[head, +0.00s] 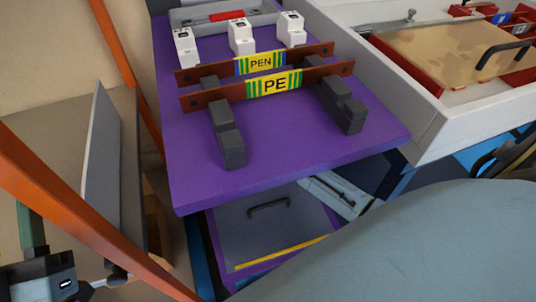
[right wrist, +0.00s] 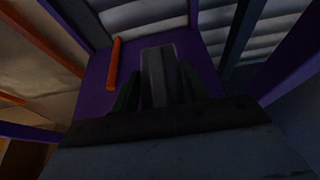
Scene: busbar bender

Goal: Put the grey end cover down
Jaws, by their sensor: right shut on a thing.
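In the right wrist view my right gripper (right wrist: 158,92) is shut on a dark grey upright piece, which I take to be the grey end cover (right wrist: 159,68). Its far end stands out beyond the fingers, in front of a purple surface (right wrist: 208,76). The picture is dark, and I cannot tell whether the piece touches that surface. In the head view the right gripper and the piece are hidden.
A purple table (head: 290,165) carries two copper bars, labelled PEN (head: 262,63) and PE (head: 273,83), on dark supports. A grey panel with a dark handle (head: 268,207) lies below its front edge. An orange bar (right wrist: 114,62) is left of the held piece.

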